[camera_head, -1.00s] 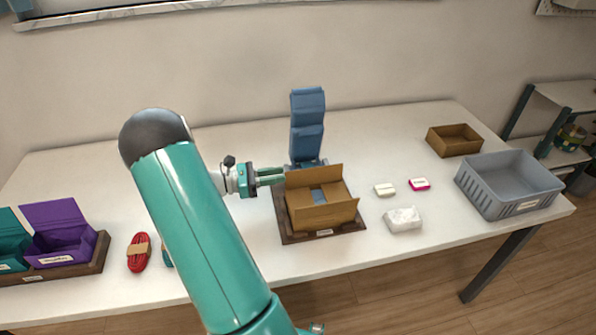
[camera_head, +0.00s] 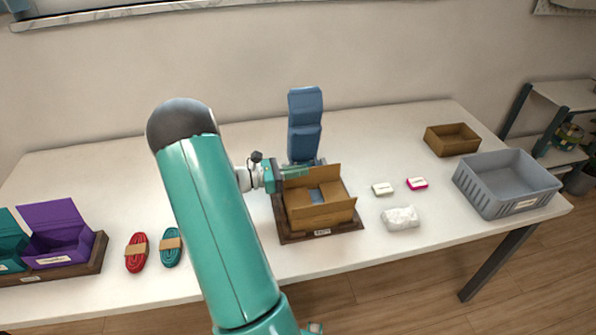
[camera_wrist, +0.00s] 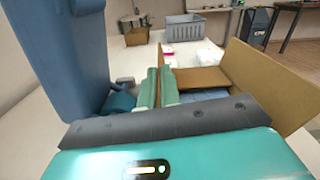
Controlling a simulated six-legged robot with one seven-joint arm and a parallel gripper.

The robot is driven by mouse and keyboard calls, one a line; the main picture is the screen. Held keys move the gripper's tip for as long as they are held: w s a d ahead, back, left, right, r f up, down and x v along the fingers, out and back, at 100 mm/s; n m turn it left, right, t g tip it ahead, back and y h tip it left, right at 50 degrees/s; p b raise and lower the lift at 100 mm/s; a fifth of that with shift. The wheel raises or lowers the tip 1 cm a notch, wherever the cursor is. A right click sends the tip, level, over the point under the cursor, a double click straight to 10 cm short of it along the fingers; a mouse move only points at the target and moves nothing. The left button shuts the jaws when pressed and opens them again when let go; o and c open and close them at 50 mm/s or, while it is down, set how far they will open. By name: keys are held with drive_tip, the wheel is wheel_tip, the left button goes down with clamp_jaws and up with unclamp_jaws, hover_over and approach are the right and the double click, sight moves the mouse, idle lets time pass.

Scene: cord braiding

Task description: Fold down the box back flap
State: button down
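The open cardboard box (camera_head: 322,214) sits on a dark brown board in the middle of the table. Its back flap (camera_head: 325,177) stands up along the far side. My gripper (camera_head: 296,171) is at the back left of the box, close to this flap; I cannot tell if they touch. Parts of the box are hidden behind my gripper.
A blue upright stand (camera_head: 305,125) rises just behind the box. To the right are a white pack (camera_head: 401,218), two small blocks, a grey bin (camera_head: 505,183) and a brown tray (camera_head: 452,139). Red (camera_head: 136,252) and teal (camera_head: 171,247) cord bundles lie left.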

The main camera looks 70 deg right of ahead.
sight(302, 197)
drive_tip(key=shift+a+m, duration=0.15)
drive_tip(key=shift+m, duration=0.15)
drive_tip(key=m, duration=0.1)
drive_tip(key=a+m, duration=0.1)
drive_tip(key=m, duration=0.1)
drive_tip(key=s+m, duration=0.1)
drive_tip(key=shift+a+f, duration=0.1)
drive_tip(key=shift+a, duration=0.25)
drive_tip(key=m, duration=0.1)
drive_tip(key=a+m, duration=0.1)
drive_tip(key=m, duration=0.2)
drive_tip(key=shift+s+a+f, duration=0.15)
drive_tip(key=shift+s+f, duration=0.25)
drive_tip(key=shift+s+a+f+m, duration=0.2)
drive_tip(key=shift+f+m, duration=0.1)
drive_tip(key=shift+m, duration=0.55)
drive_tip(key=shift+s+a+f+m, duration=0.1)
drive_tip(key=shift+a+f+m, duration=0.15)
drive_tip(key=shift+m, duration=0.55)
drive_tip(key=shift+s+a+f+m, duration=0.15)
drive_tip(key=shift+f+m, duration=0.15)
drive_tip(key=shift+m, duration=0.55)
drive_tip(key=c, duration=1.6)
unclamp_jaws()
